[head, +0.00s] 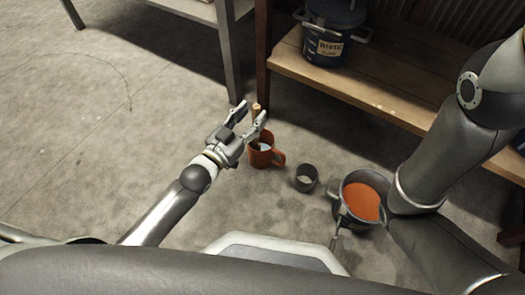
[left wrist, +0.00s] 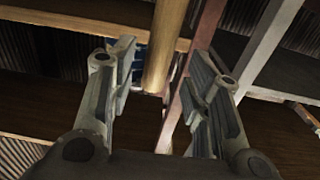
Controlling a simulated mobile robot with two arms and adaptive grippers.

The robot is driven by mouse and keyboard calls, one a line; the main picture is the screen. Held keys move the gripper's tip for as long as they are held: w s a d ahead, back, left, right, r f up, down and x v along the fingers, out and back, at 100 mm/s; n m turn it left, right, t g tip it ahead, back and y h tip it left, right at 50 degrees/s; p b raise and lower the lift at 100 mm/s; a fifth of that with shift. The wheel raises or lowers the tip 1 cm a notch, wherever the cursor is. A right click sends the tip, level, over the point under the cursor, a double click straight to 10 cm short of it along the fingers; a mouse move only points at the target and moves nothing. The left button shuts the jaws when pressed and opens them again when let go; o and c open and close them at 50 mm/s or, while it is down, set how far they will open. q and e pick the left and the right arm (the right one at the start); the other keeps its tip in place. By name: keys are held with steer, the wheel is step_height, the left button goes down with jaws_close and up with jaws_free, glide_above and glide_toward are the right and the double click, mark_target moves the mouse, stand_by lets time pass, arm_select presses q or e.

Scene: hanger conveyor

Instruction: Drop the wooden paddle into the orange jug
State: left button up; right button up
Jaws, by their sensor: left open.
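The orange jug (head: 262,157) stands on the concrete floor, with its handle to the right. The wooden paddle's light handle (head: 256,109) shows upright above the jug, beside the fingers of my left gripper (head: 252,112). In the left wrist view the handle (left wrist: 166,45) runs down between the two spread fingers of the left gripper (left wrist: 165,95), with gaps on both sides. The left gripper is open and over the jug's rim. The paddle's lower end is hidden, and I cannot tell how deep it sits in the jug. My right gripper is out of view.
A small grey cup (head: 306,178) stands right of the jug. A metal pot (head: 350,180) with orange contents is further right, close to my right arm. A wooden shelf (head: 400,100) holding a dark blue bucket (head: 325,45) is behind. The floor at left is clear.

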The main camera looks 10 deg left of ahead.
arm_select(q)
steer(key=v, duration=1)
steer(key=shift+s+r, duration=0.1)
steer(key=shift+r, duration=0.05)
